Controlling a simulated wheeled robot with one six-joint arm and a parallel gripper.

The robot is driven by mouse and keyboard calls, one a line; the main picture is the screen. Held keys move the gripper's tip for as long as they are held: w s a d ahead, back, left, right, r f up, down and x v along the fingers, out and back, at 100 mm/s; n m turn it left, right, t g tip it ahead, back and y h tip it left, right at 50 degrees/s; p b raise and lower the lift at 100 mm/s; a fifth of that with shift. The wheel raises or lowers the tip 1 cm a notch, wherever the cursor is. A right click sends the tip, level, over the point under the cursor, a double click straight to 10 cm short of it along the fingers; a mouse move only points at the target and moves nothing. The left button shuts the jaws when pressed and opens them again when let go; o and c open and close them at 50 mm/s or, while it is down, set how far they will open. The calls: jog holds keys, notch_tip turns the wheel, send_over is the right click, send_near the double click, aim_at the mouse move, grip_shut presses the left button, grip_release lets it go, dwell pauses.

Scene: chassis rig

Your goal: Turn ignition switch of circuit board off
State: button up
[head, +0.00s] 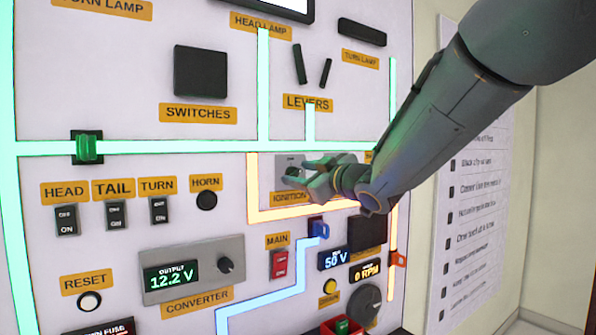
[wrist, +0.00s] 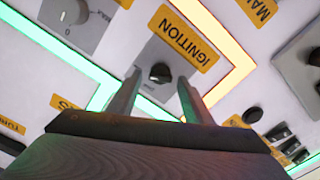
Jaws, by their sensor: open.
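The ignition switch (wrist: 160,72) is a small black knob on a grey plate, beside an orange IGNITION label (wrist: 183,38) that appears upside down in the wrist view. In the head view the switch plate (head: 287,161) shows just left of my gripper (head: 312,172), which partly covers the knob. In the wrist view my gripper (wrist: 157,98) is open, with one finger on each side of the knob and nothing between them but the knob. I cannot tell whether the fingers touch the panel. The circuit board (head: 130,230) is a white upright panel.
Green and orange glowing lines run around the switch. A red MAIN switch (head: 279,265), a converter box (head: 193,270) and several small HEAD, TAIL and TURN switches sit lower left. Black levers (head: 299,64) are above. A printed list (head: 480,200) hangs on the right wall.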

jog(key=shift+w+a, duration=0.35)
jog(key=shift+w, duration=0.2)
jog(key=c, duration=1)
